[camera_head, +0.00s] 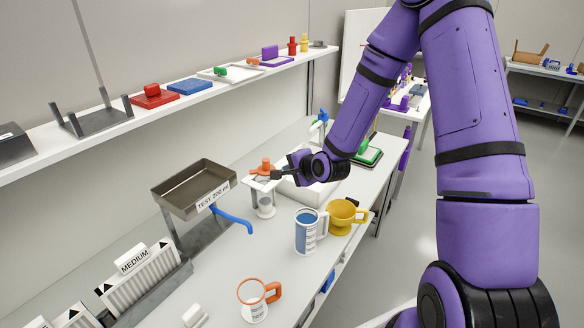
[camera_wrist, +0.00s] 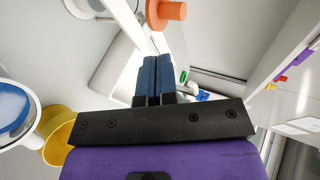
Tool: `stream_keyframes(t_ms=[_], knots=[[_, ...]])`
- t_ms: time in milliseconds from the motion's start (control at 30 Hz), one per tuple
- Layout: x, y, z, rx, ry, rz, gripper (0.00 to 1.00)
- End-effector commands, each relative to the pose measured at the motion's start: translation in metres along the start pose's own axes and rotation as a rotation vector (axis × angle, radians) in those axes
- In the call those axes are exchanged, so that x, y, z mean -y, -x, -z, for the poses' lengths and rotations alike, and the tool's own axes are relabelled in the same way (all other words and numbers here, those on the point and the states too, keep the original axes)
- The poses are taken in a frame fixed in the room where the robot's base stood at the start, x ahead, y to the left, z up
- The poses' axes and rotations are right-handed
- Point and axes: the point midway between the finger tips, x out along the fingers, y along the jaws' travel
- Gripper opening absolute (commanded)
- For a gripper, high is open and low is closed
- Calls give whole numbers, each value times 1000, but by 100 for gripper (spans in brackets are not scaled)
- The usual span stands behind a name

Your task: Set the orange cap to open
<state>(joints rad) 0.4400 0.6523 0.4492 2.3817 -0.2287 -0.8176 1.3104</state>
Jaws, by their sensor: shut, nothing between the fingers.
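The orange cap (camera_head: 263,166) sits on top of a white stand (camera_head: 257,186) with a small clear cup below it, in the middle of the bench. In the wrist view the orange cap (camera_wrist: 166,12) shows at the top edge, partly cut off, just beyond the fingertips. My gripper (camera_head: 276,174) is beside the cap, on its right in the head view. In the wrist view my gripper (camera_wrist: 156,62) has its two blue fingers together with nothing between them. I cannot tell whether the fingertips touch the cap.
A metal tray (camera_head: 194,188) marked TEST 200 ml with a blue lever (camera_head: 233,220) stands left of the stand. A shelf (camera_head: 100,126) runs behind.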

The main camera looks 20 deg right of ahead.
Motion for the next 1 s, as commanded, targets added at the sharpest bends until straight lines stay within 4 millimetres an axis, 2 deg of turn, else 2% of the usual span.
stream_keyframes(t_ms=[300, 500, 700, 1000], knots=[[-1, -60, -1, 2, 0, 0, 0], [14, -83, -1, 1, 1, 2, 0], [20, -93, 0, 1, 0, 1, 0], [20, -94, 0, 1, 0, 1, 0]])
